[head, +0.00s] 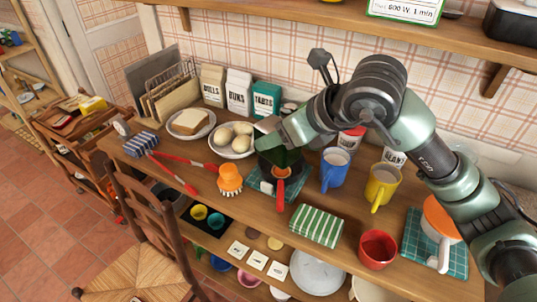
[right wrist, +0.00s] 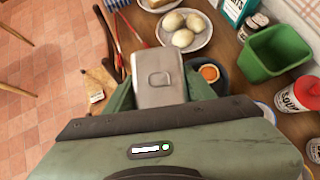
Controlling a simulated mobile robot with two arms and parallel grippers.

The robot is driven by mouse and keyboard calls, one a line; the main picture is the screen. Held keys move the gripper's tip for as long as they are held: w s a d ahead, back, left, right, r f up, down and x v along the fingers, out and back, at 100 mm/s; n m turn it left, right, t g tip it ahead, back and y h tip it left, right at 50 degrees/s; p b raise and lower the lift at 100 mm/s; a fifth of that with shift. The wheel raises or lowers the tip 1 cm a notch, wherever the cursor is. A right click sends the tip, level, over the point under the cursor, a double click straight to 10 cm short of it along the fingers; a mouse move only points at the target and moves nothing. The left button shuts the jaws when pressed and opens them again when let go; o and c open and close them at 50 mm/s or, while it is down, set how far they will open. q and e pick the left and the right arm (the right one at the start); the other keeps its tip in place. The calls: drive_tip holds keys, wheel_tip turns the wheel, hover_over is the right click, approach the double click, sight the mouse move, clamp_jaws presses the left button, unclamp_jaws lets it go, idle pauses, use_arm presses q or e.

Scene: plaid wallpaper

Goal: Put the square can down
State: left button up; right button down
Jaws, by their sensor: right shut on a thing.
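My right gripper (right wrist: 160,95) is shut on the square can (right wrist: 158,75), a pale grey block with a pull-tab shape on its face, held between the green fingers. In the head view my right gripper (head: 279,143) is over the back middle of the counter, beside the bowl of eggs and above the dark pan (head: 266,169). I cannot make out the can clearly there. In the wrist view the can covers part of the counter, so any gap beneath it cannot be told. My left gripper is in neither view.
Near the gripper stand a bowl of eggs (head: 231,150), an orange brush (head: 230,179), a blue mug (head: 334,170) and a yellow mug (head: 382,186). A green bin (right wrist: 272,54) and a soup can (right wrist: 299,94) show in the wrist view. A chair (head: 140,225) stands in front.

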sight(259, 127)
drive_tip(key=shift+n+g+y, duration=0.5)
drive_tip(key=shift+n+y, duration=0.1)
drive_tip(key=shift+n, duration=0.3)
drive_tip(key=a, duration=0.1)
drive_tip(key=a+r, duration=0.2)
drive_tip(key=shift+a, duration=0.35)
drive_tip(key=shift+n+g, duration=0.4)
drive_tip(key=shift+n, duration=0.3)
drive_tip(key=f+p, duration=0.1)
drive_tip(key=f, duration=0.5)
drive_tip(key=a+f+p, duration=0.1)
drive_tip(key=f, duration=0.5)
drive_tip(key=a+f+p, duration=0.1)
drive_tip(key=f+p, duration=0.1)
drive_tip(key=f, duration=0.4)
drive_tip(key=shift+a+f, duration=0.2)
drive_tip(key=shift+f, duration=0.05)
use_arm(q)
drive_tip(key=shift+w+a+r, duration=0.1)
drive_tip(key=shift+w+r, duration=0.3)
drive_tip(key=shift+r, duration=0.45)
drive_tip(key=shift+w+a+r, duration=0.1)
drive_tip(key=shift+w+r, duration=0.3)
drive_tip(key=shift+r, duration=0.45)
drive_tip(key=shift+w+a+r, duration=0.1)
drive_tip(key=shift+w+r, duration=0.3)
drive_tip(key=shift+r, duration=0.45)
use_arm(e)
drive_tip(key=shift+f, duration=0.5)
